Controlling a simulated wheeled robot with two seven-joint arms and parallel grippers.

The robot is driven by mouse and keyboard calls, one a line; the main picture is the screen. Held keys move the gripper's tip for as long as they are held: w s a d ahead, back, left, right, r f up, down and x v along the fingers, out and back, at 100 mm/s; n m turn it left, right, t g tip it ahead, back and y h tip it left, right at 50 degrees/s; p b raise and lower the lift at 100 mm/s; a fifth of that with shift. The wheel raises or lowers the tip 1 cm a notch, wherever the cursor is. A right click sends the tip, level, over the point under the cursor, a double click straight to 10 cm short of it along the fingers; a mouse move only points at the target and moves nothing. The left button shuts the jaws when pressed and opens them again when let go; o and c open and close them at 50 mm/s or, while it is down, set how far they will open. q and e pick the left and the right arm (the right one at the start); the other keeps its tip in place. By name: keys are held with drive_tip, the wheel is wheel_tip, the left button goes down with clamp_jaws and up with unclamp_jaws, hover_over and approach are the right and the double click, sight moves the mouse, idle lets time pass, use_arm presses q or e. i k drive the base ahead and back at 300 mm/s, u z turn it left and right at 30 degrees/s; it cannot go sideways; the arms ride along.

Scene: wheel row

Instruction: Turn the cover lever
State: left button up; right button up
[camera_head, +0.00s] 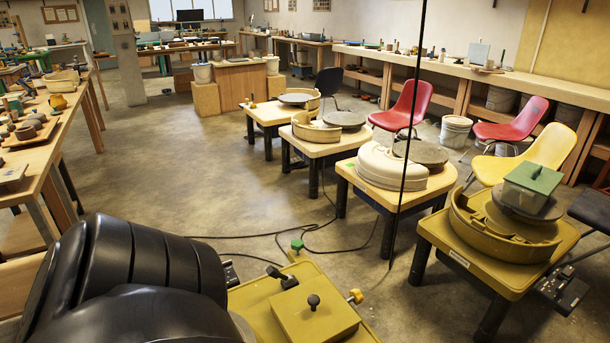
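A yellow pottery-wheel housing (255,297) stands at the bottom centre, partly cut off by the lower edge. On it lies a flat square yellow cover (300,318) with a black knob (313,302) on top. A short black lever (282,278) lies at the housing's back left. I cannot tell for certain which of these is the cover lever. My black arm fills the lower left and hides the housing's left part. Neither gripper's fingers show.
A yellow wheel table (470,258) with a green-lidded box (533,180) stands at the right. More wheels on low tables run back in a row. A workbench (40,155) stands at the left. Cables cross the floor behind the housing. A thin black pole stands right of centre.

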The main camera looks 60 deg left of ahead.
sight(273, 272)
drive_tip(key=i, duration=2.15)
drive_tip(key=u, duration=1.55)
drive_tip(key=i, duration=0.6)
drive_tip(key=u, duration=3.9)
